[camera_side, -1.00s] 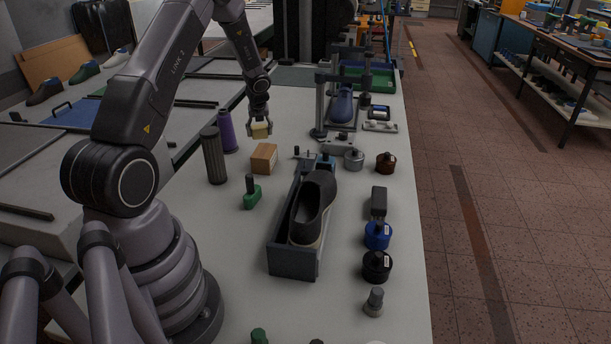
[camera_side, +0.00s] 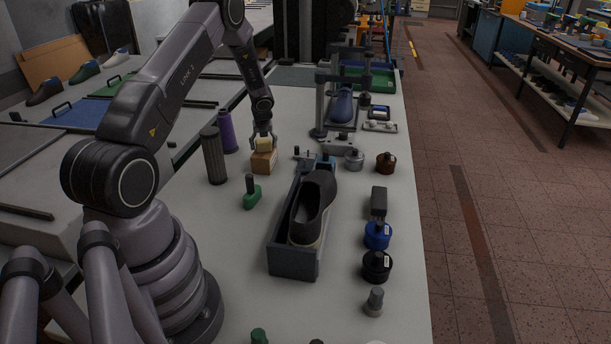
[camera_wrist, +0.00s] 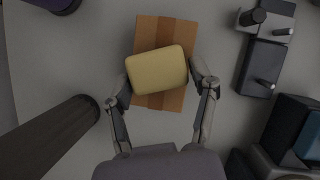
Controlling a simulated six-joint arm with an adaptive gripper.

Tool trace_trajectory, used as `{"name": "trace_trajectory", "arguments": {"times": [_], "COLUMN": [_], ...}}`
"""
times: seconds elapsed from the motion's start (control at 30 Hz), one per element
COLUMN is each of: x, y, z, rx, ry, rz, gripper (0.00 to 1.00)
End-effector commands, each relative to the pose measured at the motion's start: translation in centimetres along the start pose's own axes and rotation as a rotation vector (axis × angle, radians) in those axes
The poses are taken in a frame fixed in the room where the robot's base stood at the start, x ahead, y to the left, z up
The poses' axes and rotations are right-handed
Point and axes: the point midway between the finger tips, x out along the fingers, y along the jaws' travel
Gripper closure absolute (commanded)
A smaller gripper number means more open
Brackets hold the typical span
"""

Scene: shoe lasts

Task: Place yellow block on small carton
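The yellow block (camera_side: 263,145) is between the fingers of my gripper (camera_side: 263,142), directly over the small carton. In the wrist view the yellow block (camera_wrist: 157,70) has the fingers of my gripper (camera_wrist: 160,77) against its left and right ends, and it lies slightly turned relative to the carton (camera_wrist: 164,29). The brown small carton (camera_side: 264,163) stands on the table below the block. The block's underside looks at or very near the carton's top; whether they touch is hard to tell.
A purple bottle (camera_side: 228,131) and a dark ribbed cylinder (camera_side: 213,156) stand left of the carton. A green-based tool (camera_side: 252,196) is in front. A grey tray (camera_side: 291,263) holding a dark shoe is to the front right, with several jars beyond it.

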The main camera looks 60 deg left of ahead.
Motion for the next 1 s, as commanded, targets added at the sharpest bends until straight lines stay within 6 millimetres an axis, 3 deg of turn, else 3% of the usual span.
{"name": "trace_trajectory", "arguments": {"times": [0.1,0.47,0.57,1.0], "x": [0.0,-0.3,-1.6,-10.5], "y": [0.0,0.0,-0.1,-0.1], "z": [0.0,0.1,0.2,0.2], "rx": [0.0,-0.001,0.0,0.0], "ry": [0.0,-0.001,-0.003,-0.003], "rz": [0.0,0.0,-0.001,-0.002], "gripper": [0.23,0.23,0.23,0.23]}}
